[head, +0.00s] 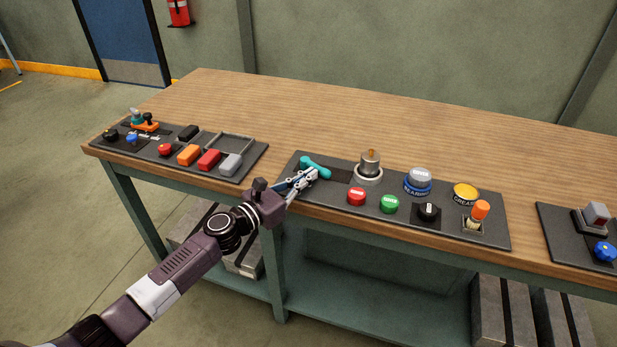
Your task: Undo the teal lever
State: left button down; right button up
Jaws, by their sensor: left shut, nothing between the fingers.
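The teal lever (317,166) is on the left end of the middle dark panel (458,234), at the panel's back left. It lies slanted, running from upper left to lower right. My left gripper (311,173) is shut with nothing between its fingers. Its tips are at the near side of the lever, close to its right end. I cannot tell whether they touch it. The gripper hides part of the panel's front left. My right gripper is not in view.
Right of the lever stand a metal cylinder (370,163), a red button (356,196) and a green button (389,204). Another panel (243,149) lies left. The wooden table (300,107) is clear behind.

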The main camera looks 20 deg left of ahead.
pick_arm(q)
jog(key=shift+w+d, duration=0.1)
dwell(0.3)
jog(key=shift+w+d+r+p, duration=0.2)
jog(key=shift+d+p, duration=0.1)
jog(key=shift+p, duration=0.25)
jog(key=shift+w+d+f+p, duration=0.15)
jog(key=shift+w+d+p, duration=0.2)
jog(key=shift+d, duration=0.15)
